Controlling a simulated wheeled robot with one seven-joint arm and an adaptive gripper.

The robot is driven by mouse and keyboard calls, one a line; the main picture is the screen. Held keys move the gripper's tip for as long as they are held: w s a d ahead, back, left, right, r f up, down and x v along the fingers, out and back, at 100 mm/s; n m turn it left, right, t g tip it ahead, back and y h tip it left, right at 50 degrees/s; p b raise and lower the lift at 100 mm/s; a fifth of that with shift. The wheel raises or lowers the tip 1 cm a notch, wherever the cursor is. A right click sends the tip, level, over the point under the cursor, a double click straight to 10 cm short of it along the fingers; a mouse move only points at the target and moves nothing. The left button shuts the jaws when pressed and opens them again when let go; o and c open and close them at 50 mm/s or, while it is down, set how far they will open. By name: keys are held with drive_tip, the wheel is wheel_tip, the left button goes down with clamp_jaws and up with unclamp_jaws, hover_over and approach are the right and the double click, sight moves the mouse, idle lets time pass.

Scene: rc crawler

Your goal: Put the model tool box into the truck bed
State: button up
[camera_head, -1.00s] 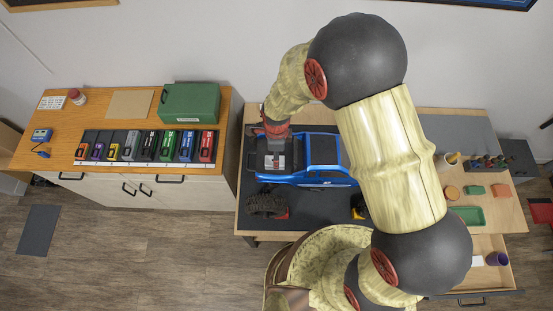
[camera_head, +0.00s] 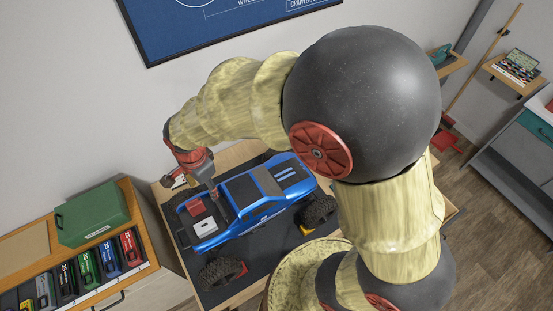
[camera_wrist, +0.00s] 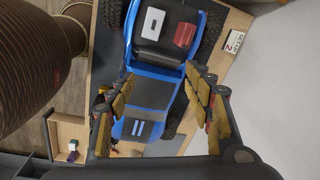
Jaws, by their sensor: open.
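The blue truck (camera_head: 262,200) stands on a dark mat. Its open bed holds a small red box (camera_head: 195,207), which looks like the model tool box, and a white box (camera_head: 205,227) beside it. In the wrist view the red box (camera_wrist: 184,35) and white box (camera_wrist: 153,22) lie side by side in the truck bed (camera_wrist: 160,50). My gripper (camera_head: 197,186) is above the truck near the bed's far side in the head view. In the wrist view my gripper (camera_wrist: 160,75) has its fingers spread wide, with nothing held and the truck's cab below between them.
A loose wheel (camera_head: 222,272) is at the truck's near side. A green case (camera_head: 92,213) and several coloured boxes stand on the left cabinet. The wrist view shows a small labelled card (camera_wrist: 234,42) at the table edge and an open drawer (camera_wrist: 68,130).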

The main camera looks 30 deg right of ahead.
drive_tip(key=s+d+r+n+t, duration=0.1)
drive_tip(key=s+d+r+n, duration=0.25)
drive_tip(key=d+r, duration=0.35)
drive_tip(key=s+d+r+n+t, duration=0.2)
drive_tip(key=s+d+r+n, duration=0.15)
drive_tip(key=r, duration=0.55)
drive_tip(key=s+d+r+n+t, duration=0.1)
drive_tip(key=s+d+r+n, duration=0.4)
drive_tip(key=s, duration=0.3)
drive_tip(key=shift+d+n, duration=0.8)
drive_tip(key=shift+d, duration=0.1)
drive_tip(key=shift+f, duration=0.15)
wheel_tip(320, 180, down, 25)
drive_tip(key=b, duration=2.5)
drive_tip(key=shift+w, duration=0.1)
drive_tip(key=shift+c, duration=0.6)
